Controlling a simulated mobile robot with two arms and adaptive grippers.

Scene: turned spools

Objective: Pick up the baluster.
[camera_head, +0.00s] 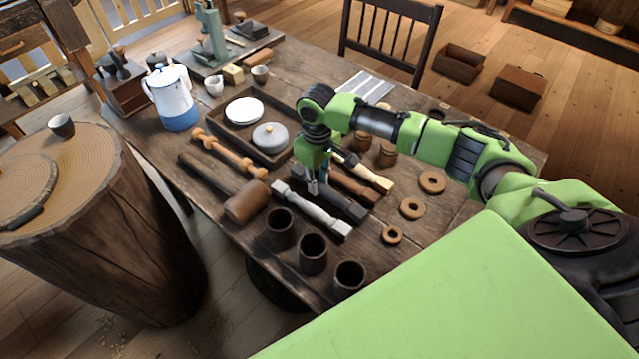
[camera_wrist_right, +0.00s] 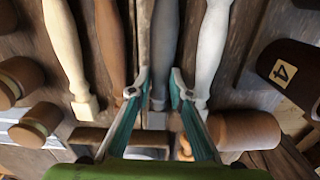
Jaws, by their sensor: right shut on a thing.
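Several turned balusters lie side by side on the wooden table: a light grey one (camera_head: 318,214), a dark grey one (camera_head: 347,207), a brown one (camera_head: 355,188) and a pale wood one (camera_head: 376,180). My right gripper (camera_head: 318,184) reaches down over the row, its fingers around the dark grey baluster. In the right wrist view, the fingers (camera_wrist_right: 155,88) close on the dark grey baluster (camera_wrist_right: 163,45), between the brown (camera_wrist_right: 109,45) and light grey (camera_wrist_right: 210,45) ones. It appears to lie at table level. My left gripper is out of view.
A mallet (camera_head: 246,202) and a turned spindle (camera_head: 232,154) lie left of the row. Several dark cups (camera_head: 313,254) stand at the near edge. Wooden rings (camera_head: 412,208) lie to the right. A tray (camera_head: 270,157) with a plate and a lidded dish is behind.

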